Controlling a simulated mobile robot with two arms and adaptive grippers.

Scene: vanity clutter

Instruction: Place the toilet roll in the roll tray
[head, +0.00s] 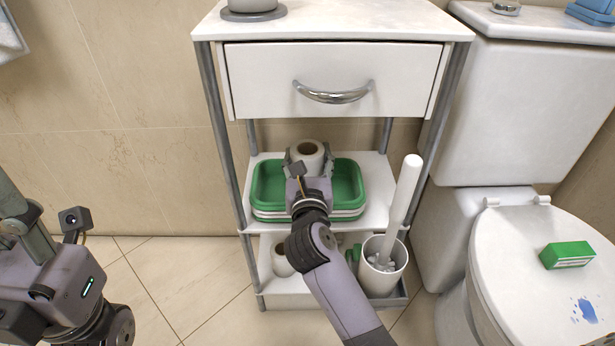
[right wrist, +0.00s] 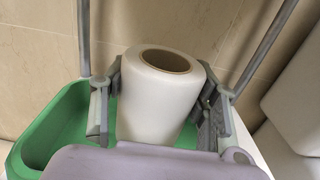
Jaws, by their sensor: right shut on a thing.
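The white toilet roll (head: 308,148) is upright between the fingers of my right gripper (head: 309,160), which is shut on it. In the right wrist view the roll (right wrist: 160,100) shows its brown core, with a grey finger on each side. A green tray (head: 262,190) with white rims below it, likely the roll tray, sits on the middle shelf. The roll is over the back middle of the tray; its base is hidden, so I cannot tell whether it touches. The tray also shows in the right wrist view (right wrist: 50,125). My left gripper (head: 18,215) is partly cut off at the left edge.
The white shelf unit (head: 250,60) has a closed drawer above and grey posts beside the tray. A brush holder (head: 383,278) with a tall white handle and another roll (head: 281,262) stand on the lower shelf. The toilet (head: 505,240) is at the right, with a green box (head: 567,255) on its lid.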

